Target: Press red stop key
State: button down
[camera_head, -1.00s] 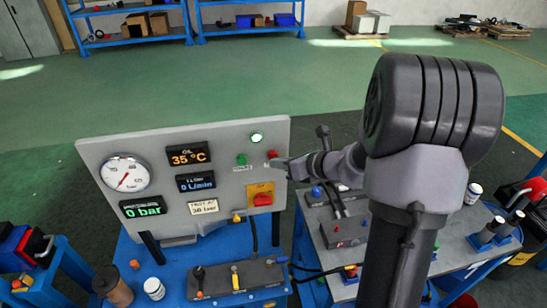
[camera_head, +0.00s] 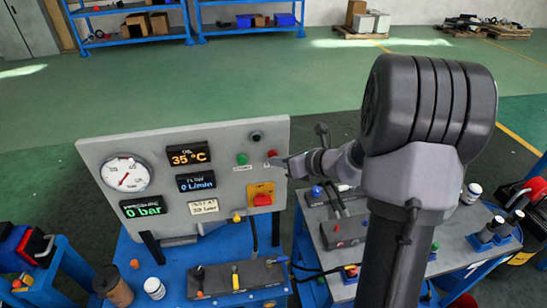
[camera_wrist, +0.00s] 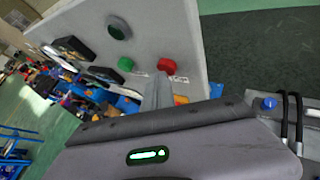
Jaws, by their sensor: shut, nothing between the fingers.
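The red stop key (camera_head: 272,154) is on the upright grey panel (camera_head: 225,140), near its right edge. It also shows in the wrist view (camera_wrist: 166,66). My gripper (camera_head: 280,162) is shut and empty, with its tip at the panel right by the red key. In the wrist view the fingers (camera_wrist: 160,88) end just below the key; I cannot tell whether they touch it. A green key (camera_head: 241,159) sits to the left of the red one. The round lamp (camera_head: 255,137) above them is dark.
A yellow plate with a red switch (camera_head: 262,199) is below the keys. The panel carries a round gauge (camera_head: 127,174) and displays reading 35 °C, 0 L/min and 0 bar. A blue bench (camera_head: 175,262) stands below; another bench with levers (camera_head: 335,225) is at right.

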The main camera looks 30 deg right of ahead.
jog(key=shift+s, duration=0.1)
jog(key=shift+s+a, duration=0.25)
jog(key=shift+s, duration=0.5)
jog(key=shift+b, duration=0.3)
jog(key=s, duration=0.2)
jog(key=s+a+b, duration=0.1)
jog(key=s, duration=0.2)
jog(key=shift+a, duration=0.2)
jog(key=shift+w, duration=0.1)
